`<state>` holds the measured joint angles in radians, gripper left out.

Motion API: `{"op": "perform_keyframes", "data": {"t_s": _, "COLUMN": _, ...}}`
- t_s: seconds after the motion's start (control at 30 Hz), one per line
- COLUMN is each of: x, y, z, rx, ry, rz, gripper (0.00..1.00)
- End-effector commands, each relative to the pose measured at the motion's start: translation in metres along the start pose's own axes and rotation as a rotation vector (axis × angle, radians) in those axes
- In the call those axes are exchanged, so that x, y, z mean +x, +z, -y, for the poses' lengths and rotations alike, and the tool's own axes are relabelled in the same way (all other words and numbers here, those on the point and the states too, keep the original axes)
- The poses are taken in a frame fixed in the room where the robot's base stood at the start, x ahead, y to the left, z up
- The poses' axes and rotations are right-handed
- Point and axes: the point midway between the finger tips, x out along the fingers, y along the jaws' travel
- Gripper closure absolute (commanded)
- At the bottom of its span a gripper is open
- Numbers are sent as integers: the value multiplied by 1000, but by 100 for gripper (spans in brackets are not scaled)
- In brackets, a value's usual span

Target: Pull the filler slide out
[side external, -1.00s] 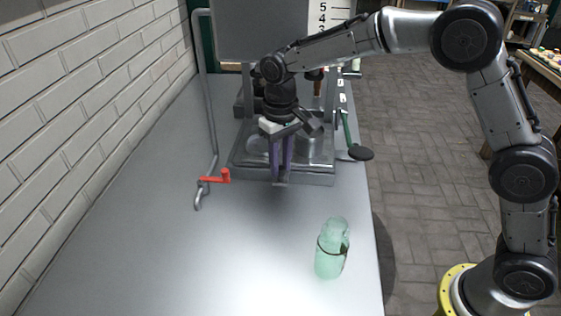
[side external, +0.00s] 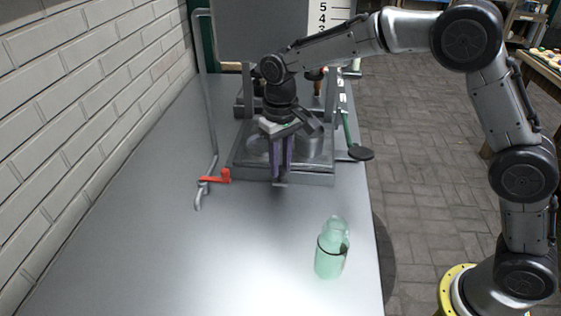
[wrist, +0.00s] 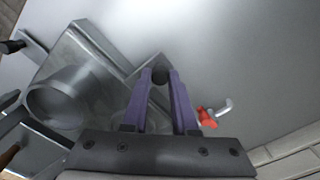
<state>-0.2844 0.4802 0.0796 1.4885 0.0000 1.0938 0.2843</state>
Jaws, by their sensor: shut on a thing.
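The filler slide is a grey metal plate (side external: 315,179) low on the filler stand, with round metal parts above it. A small tab (side external: 280,184) stands out at its front edge. My gripper (side external: 281,175) points down at this front edge, its purple fingers shut around a small part there. The slide's plate (wrist: 103,50) and a round metal cup (wrist: 57,97) lie left of the fingers. My wrist and fingers hide part of the slide in the side view.
A pale green glass bottle (side external: 331,250) stands on the metal table at front right. A red-handled tap on a bent pipe (side external: 216,176) is just left of the stand. A lever with a dark pad (side external: 361,153) is at its right. The table's front left is clear.

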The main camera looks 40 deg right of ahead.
Motion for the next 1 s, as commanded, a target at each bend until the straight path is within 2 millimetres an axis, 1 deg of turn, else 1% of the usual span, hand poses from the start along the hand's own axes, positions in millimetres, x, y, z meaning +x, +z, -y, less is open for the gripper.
{"op": "perform_keyframes", "data": {"t_s": 0.33, "x": -1, "y": 0, "z": 0, "rx": 0, "ry": 0, "rz": -2, "gripper": 100}}
{"op": "perform_keyframes", "data": {"t_s": 0.43, "x": -1, "y": 6, "z": 6, "rx": -3, "ry": 0, "rz": -1, "gripper": 100}}
{"op": "perform_keyframes", "data": {"t_s": 0.57, "x": -2, "y": 27, "z": 28, "rx": -7, "ry": -1, "rz": -1, "gripper": 100}}
{"op": "perform_keyframes", "data": {"t_s": 0.7, "x": -2, "y": 57, "z": 58, "rx": -9, "ry": -2, "rz": -1, "gripper": 100}}
{"op": "perform_keyframes", "data": {"t_s": 0.8, "x": -2, "y": 75, "z": 76, "rx": -7, "ry": -2, "rz": -2, "gripper": 100}}
{"op": "perform_keyframes", "data": {"t_s": 0.9, "x": -2, "y": 87, "z": 89, "rx": -5, "ry": -3, "rz": -3, "gripper": 100}}
{"op": "perform_keyframes", "data": {"t_s": 1.0, "x": -1, "y": 94, "z": 95, "rx": -2, "ry": -3, "rz": -3, "gripper": 100}}
